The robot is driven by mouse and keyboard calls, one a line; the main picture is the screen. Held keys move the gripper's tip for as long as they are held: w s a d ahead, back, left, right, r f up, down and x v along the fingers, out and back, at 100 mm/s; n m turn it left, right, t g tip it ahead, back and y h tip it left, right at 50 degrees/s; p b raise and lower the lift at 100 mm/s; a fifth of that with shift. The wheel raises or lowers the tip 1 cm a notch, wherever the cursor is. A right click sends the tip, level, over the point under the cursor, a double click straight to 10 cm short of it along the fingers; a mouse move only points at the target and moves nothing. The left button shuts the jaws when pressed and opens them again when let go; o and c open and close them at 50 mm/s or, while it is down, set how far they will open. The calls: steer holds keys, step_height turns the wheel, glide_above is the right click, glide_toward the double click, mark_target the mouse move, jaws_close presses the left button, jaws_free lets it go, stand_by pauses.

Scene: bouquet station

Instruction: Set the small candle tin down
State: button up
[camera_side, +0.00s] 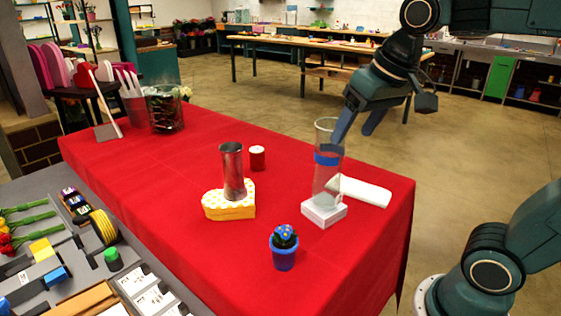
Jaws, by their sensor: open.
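The small candle tin (257,158), red with a pale top, stands upright on the red-covered table (150,172). It is behind and right of a tall metal cup (232,170), apart from it in the picture. My gripper (356,133) is open and empty, at the upper right. Its fingers point down and left, well to the right of the tin. One finger overlaps the upper part of a clear glass vase (327,185) in this view; I cannot tell whether they touch.
The metal cup stands on a yellow heart-shaped box (229,207). The glass vase with a blue band stands on a white block (324,211), by a white folded cloth (362,192). The table's left middle is clear.

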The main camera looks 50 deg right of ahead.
steer(key=s+a+f+n+t, duration=0.1)
steer(key=s+f+n, duration=0.2)
steer(key=s+f, duration=0.2)
steer(key=s, duration=0.3)
steer(key=shift+s+f, duration=0.4)
stand_by(0.8)
